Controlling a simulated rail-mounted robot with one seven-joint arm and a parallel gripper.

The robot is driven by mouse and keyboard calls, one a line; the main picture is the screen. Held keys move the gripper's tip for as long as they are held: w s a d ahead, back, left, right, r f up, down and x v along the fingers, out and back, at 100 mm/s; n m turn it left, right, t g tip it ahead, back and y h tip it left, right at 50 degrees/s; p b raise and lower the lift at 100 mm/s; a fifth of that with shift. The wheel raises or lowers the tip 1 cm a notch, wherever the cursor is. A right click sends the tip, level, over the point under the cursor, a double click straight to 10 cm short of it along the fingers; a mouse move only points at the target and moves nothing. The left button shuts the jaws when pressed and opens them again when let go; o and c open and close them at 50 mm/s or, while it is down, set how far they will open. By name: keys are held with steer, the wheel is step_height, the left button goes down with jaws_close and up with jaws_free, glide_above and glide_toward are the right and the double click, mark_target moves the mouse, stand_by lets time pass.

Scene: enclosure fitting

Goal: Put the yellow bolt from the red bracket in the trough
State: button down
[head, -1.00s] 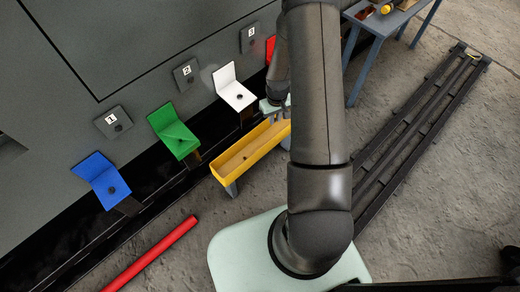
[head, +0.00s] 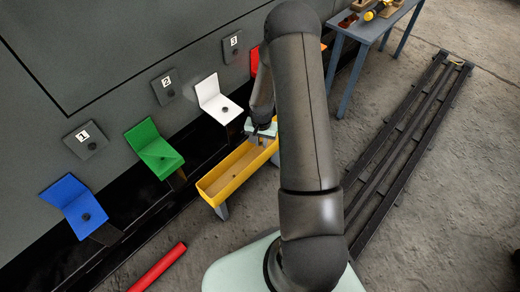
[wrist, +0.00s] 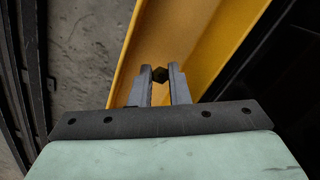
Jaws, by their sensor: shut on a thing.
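My gripper (wrist: 161,80) is shut on a small hex-headed bolt (wrist: 160,74), which looks dark olive in the shade. The wrist view shows the bolt between the fingertips with the yellow trough (wrist: 205,40) behind it. In the head view my gripper (head: 264,135) is over the right end of the trough (head: 207,193); the bolt cannot be made out there. The height of the bolt above the trough floor is hard to tell. The red bracket (head: 254,60) is mostly hidden behind my arm, so its seat is not visible.
A blue-grey table (head: 362,28) stands at upper right. A red bar (head: 158,268) lies on the floor.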

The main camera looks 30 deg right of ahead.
mark_target(261, 144)
steer(key=shift+f+b, duration=0.45)
steer(key=shift+f, duration=1.1)
steer(key=shift+f, duration=0.1)
steer(key=shift+f, duration=0.15)
steer(key=c, duration=1.4)
jaws_free()
